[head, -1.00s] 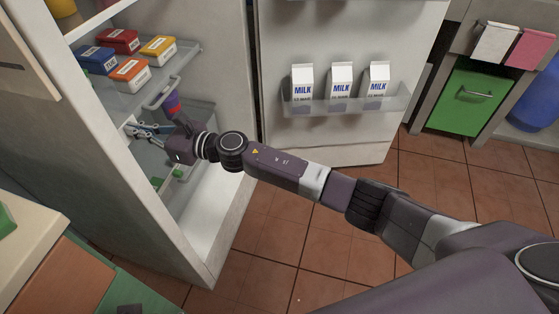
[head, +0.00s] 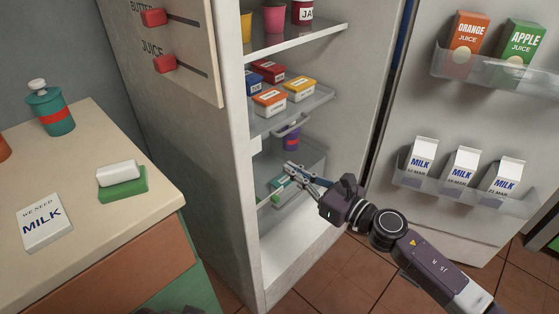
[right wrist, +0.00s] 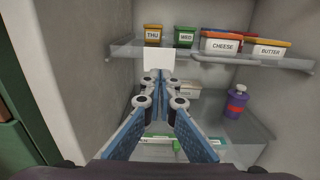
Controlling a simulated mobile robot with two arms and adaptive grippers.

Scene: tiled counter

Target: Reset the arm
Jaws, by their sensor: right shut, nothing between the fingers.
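My right gripper (head: 296,178) reaches into the open fridge (head: 246,130) at the level of its lower drawer. In the right wrist view its fingers (right wrist: 159,88) are together, with nothing seen between them. A small white piece (right wrist: 158,60) shows just beyond the fingertips there; I cannot tell whether it touches them. A purple bottle (head: 291,139) stands behind the gripper, and it also shows right of the fingers in the right wrist view (right wrist: 236,101). My left gripper is not in view.
A shelf (head: 318,98) with several boxes is above the gripper. The open fridge door (head: 400,120) carries milk cartons (head: 465,163) and juice cartons at right.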

